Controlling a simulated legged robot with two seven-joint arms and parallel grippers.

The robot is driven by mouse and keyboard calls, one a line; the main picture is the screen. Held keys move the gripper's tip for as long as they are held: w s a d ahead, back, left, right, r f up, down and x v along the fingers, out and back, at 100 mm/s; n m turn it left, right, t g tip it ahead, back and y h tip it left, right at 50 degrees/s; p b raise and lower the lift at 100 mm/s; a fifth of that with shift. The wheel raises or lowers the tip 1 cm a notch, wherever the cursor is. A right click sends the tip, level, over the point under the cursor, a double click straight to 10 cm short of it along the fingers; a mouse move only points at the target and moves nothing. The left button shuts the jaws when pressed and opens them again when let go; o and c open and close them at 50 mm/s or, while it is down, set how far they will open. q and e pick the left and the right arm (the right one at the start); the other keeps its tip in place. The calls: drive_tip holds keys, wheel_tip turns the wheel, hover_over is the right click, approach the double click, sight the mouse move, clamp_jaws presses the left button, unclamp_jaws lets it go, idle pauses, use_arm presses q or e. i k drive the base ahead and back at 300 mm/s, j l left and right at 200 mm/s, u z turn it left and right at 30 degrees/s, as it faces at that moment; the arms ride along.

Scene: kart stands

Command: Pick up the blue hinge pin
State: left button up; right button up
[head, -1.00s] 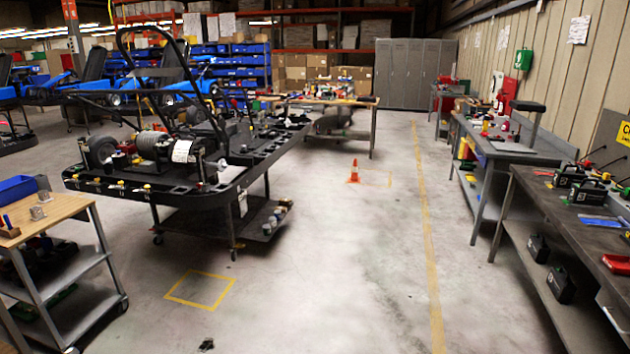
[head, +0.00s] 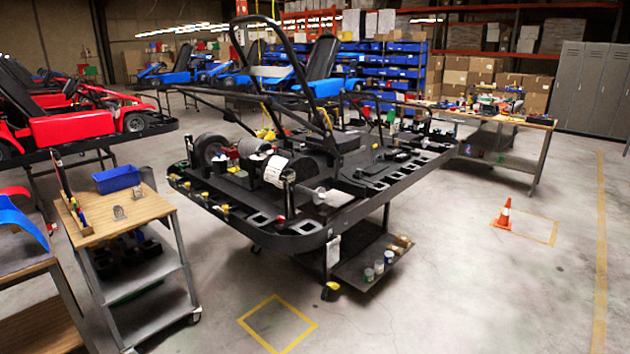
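I cannot make out the blue hinge pin for certain. A small cart with a wooden top (head: 150,207) stands at the left in the head view. On it are a blue bin (head: 117,179), small grey metal brackets (head: 119,212) and an upright narrow rack (head: 70,195) with small coloured items at its left edge. Those items are too small to tell apart. Neither of my grippers shows in the view.
A black kart chassis (head: 305,240) on a wheeled stand fills the middle. Red karts (head: 75,125) stand at the far left, and a wooden shelf unit (head: 30,325) at the lower left. An orange cone (head: 504,214) stands on the right. Open floor lies at the lower right.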

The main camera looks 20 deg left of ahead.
sight(81, 215)
drive_tip(key=i+j+u, duration=0.3)
drive_tip(key=u, duration=0.2)
drive_tip(key=i+j+u, duration=0.1)
drive_tip(key=i+u, duration=0.85)
drive_tip(key=i+l+u, duration=0.2)
drive_tip(key=i+u, duration=0.25)
drive_tip(key=k, duration=0.05)
